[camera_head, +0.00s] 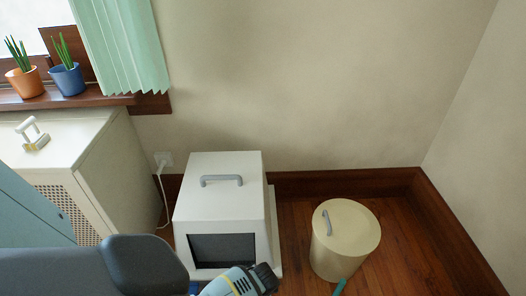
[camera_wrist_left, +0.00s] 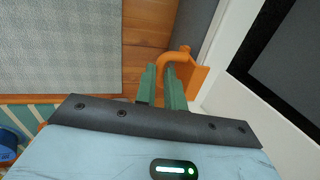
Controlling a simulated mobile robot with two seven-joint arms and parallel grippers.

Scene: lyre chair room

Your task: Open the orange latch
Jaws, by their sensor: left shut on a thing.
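The orange latch (camera_wrist_left: 185,70) shows in the left wrist view as a bent rod with a flat plate beside a white panel edge. My left gripper (camera_wrist_left: 161,84) has its green fingers closed around the latch's rod. In the head view my left arm comes in from the left, and its black-ended wrist is low in front of the white box (camera_head: 226,178). The fingers and the latch cannot be made out there. My right gripper is not in view.
The white box has a grey top handle and a dark front panel (camera_head: 222,250). A cream lidded bin (camera_head: 345,240) stands to its right. A teal piece (camera_head: 339,287) shows at the bottom edge. A white cabinet (camera_head: 95,170) stands at left. Wooden floor lies between.

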